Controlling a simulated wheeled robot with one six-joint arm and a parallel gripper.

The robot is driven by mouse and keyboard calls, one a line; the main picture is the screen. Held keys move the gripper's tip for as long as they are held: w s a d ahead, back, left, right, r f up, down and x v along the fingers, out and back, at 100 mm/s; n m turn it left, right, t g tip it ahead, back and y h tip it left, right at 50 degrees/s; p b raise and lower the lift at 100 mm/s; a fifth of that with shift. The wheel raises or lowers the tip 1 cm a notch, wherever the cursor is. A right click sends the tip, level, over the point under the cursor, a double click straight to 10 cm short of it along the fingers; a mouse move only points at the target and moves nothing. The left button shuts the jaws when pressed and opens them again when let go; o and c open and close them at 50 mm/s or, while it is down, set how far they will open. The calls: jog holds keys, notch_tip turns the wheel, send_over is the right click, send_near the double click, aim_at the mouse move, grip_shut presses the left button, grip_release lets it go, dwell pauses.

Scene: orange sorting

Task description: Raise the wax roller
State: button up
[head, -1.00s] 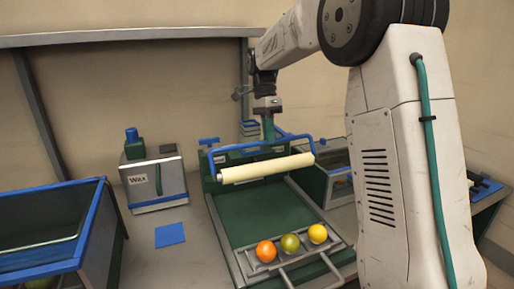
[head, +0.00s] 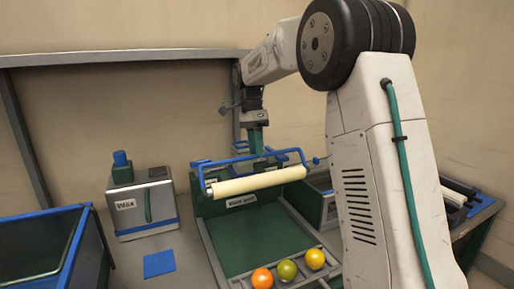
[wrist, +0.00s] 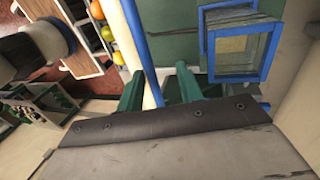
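The wax roller is a cream cylinder (head: 258,182) in a blue frame, held above the green bed (head: 250,235) in the head view. It lies nearly level, and a label plate shows below it. My gripper (head: 258,152) reaches down behind the roller at the blue frame. In the wrist view the green fingers of my gripper (wrist: 160,85) stand on either side of the blue bar, with the cream roller (wrist: 152,92) beside it. My gripper appears shut on the frame, though the contact is partly hidden.
An orange (head: 262,278), a green fruit (head: 287,270) and a yellow fruit (head: 314,258) sit in a row at the bed's front. A wax box (head: 143,208) and a blue mat (head: 159,263) are left of it. A blue-rimmed bin (head: 82,225) stands at far left.

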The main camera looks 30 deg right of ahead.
jog(key=v, duration=0.7)
jog(key=shift+r, duration=0.4)
dwell(0.3)
